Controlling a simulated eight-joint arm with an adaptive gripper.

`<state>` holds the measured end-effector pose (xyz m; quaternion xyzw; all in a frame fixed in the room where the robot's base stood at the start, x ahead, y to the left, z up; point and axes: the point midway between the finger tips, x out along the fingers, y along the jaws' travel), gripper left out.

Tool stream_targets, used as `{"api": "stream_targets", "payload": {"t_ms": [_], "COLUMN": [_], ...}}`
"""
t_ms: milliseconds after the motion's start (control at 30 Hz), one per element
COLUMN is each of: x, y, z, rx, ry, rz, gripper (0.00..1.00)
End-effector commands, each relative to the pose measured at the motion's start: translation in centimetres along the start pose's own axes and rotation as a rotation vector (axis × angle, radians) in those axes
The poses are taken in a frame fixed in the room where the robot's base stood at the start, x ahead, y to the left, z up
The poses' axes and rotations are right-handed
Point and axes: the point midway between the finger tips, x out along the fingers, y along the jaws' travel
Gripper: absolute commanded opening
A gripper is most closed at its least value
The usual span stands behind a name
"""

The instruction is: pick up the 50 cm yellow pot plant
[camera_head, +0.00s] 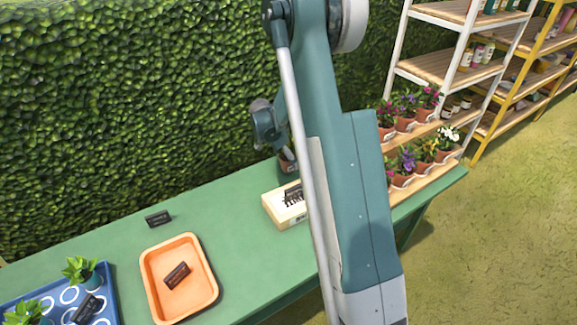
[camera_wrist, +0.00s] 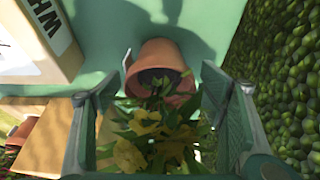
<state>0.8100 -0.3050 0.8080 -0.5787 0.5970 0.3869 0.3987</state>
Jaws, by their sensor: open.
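The pot plant stands in a terracotta pot (camera_wrist: 152,52) on the green table, in the upper middle of the wrist view. Its green leaves and yellow flowers (camera_wrist: 148,128) reach toward the camera. My gripper (camera_wrist: 162,94) is open, with one finger on each side of the foliage and nothing clamped. The pot's rim lies just beyond the fingertips, between them. In the head view my arm hides most of the plant; only a small reddish part of a pot shows beside my gripper, and I cannot tell whether it is this one.
A lettered white box (camera_head: 284,207) stands close by, also in the wrist view (camera_wrist: 35,45). Several potted flowers (camera_head: 404,165) stand on a wooden rack to the right. An orange tray (camera_head: 152,285) and a blue tray (camera_head: 106,300) lie left. A hedge (camera_head: 130,100) rises behind.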

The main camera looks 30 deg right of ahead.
Motion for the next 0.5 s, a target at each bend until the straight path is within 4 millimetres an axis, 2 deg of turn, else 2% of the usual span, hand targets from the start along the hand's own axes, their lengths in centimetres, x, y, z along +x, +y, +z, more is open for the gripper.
{"api": "stream_targets", "payload": {"t_ms": [500], "x": [-0.03], "y": [0.02], "z": [-0.01], "rx": [0.000], "ry": [0.000], "rz": [0.000], "gripper": [0.68]}}
